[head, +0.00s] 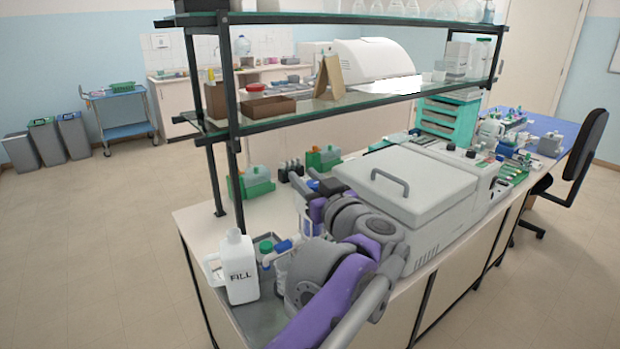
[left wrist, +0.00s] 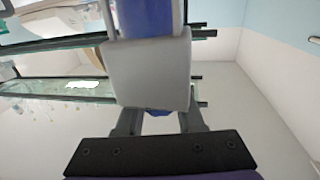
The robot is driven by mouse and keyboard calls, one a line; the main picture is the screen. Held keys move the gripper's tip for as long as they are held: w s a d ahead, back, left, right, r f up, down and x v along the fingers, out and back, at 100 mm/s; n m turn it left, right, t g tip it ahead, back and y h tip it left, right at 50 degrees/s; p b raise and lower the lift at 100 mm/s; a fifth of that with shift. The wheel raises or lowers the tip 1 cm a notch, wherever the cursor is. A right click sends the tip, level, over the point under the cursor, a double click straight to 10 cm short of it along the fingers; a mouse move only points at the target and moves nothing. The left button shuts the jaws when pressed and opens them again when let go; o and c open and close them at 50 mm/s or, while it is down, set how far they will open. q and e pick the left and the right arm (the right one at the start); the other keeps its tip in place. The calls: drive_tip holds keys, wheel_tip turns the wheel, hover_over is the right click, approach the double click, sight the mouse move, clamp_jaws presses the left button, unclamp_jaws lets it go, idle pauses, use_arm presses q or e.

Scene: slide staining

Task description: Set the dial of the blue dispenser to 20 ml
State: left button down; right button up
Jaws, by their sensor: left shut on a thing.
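My left gripper shows in the left wrist view (left wrist: 158,120). Its two fingers are shut on a pale grey block with blue parts (left wrist: 148,72), which I take to be the blue dispenser. A blue column rises from the block to the top of the picture. In the head view my grey and purple left arm reaches in over the bench's near end. A whitish piece with blue edges (head: 302,214) shows beside my wrist there. I cannot read any dial or its setting. My right gripper is not in view.
A white bottle marked FILL (head: 240,268) stands in a metal tray (head: 262,322), beside green-capped (head: 265,247) and blue-capped (head: 283,246) items. A large grey lidded machine (head: 410,185) stands right of my arm. A dark-framed glass shelf (head: 300,113) spans the bench above.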

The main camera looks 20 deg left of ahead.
use_arm(q)
drive_tip(key=shift+s+a+n+g+y+p, duration=0.3)
drive_tip(key=shift+n+g+y+p, duration=0.65)
drive_tip(key=shift+n+g, duration=0.95)
drive_tip(key=shift+s+a+n+g+y+p, duration=0.1)
drive_tip(key=shift+s+n+g+y+p, duration=0.45)
drive_tip(key=shift+n+g+y, duration=1.3)
drive_tip(key=shift+s+a+n+g+y+p, duration=0.25)
drive_tip(key=shift+n+g+p, duration=0.7)
drive_tip(key=shift+g, duration=1.9)
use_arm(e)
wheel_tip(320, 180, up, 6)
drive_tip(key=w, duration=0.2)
use_arm(q)
drive_tip(key=shift+d, duration=0.1)
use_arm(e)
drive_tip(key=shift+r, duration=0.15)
use_arm(q)
drive_tip(key=c, duration=0.5)
unclamp_jaws()
